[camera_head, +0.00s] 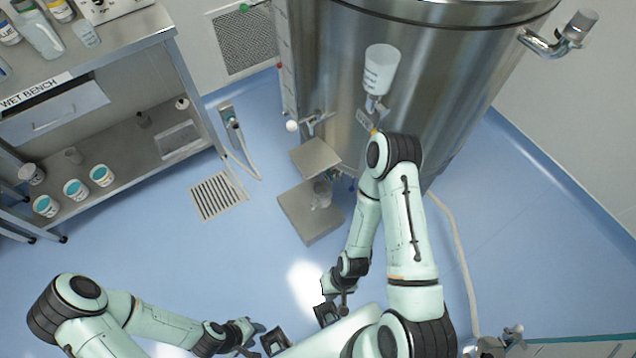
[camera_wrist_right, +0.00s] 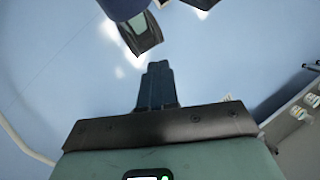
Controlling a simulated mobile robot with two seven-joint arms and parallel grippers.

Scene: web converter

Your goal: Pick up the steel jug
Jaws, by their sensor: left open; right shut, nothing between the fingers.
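A small grey, shiny vessel that looks like the steel jug (camera_head: 321,194) stands on the lower metal step in front of the big tank in the head view. My right gripper (camera_head: 343,303) is below it in the picture, apart from it, pointing down toward my base. In the right wrist view the right gripper's fingers (camera_wrist_right: 157,72) are together with nothing between them. My left gripper (camera_head: 256,338) is at the bottom of the head view, well away from the jug. It is small there and open. The jug does not show in the right wrist view.
The wet bench (camera_head: 110,60) at left holds bottles, with several tubs below. A floor drain (camera_head: 216,196) and hoses lie nearby. Blue floor between is clear.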

